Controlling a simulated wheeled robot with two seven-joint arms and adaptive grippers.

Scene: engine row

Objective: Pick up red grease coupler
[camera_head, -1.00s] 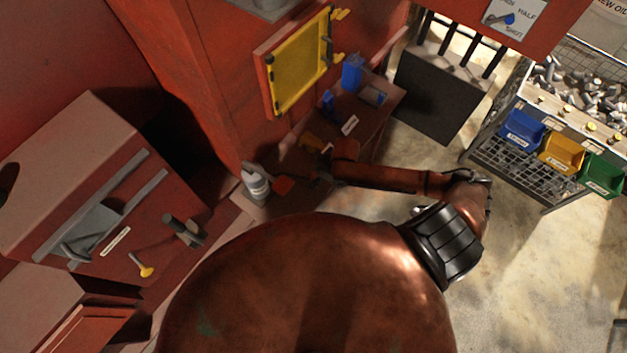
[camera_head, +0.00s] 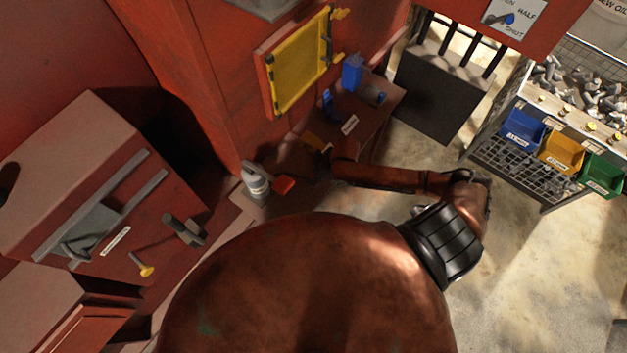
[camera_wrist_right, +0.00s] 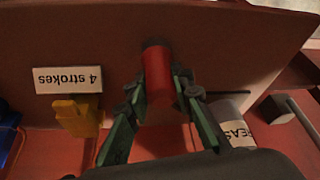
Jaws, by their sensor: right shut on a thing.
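The red grease coupler (camera_wrist_right: 158,85) is a short red cylinder with a dark end. In the right wrist view it sits between the two green-sided fingers of my right gripper (camera_wrist_right: 160,92), which is shut on it. My right gripper (camera_head: 312,174) is dark and hard to make out there, at the end of my copper-coloured arm. My left gripper is not in view.
Blue, yellow and green bins (camera_head: 562,153) hang at right.

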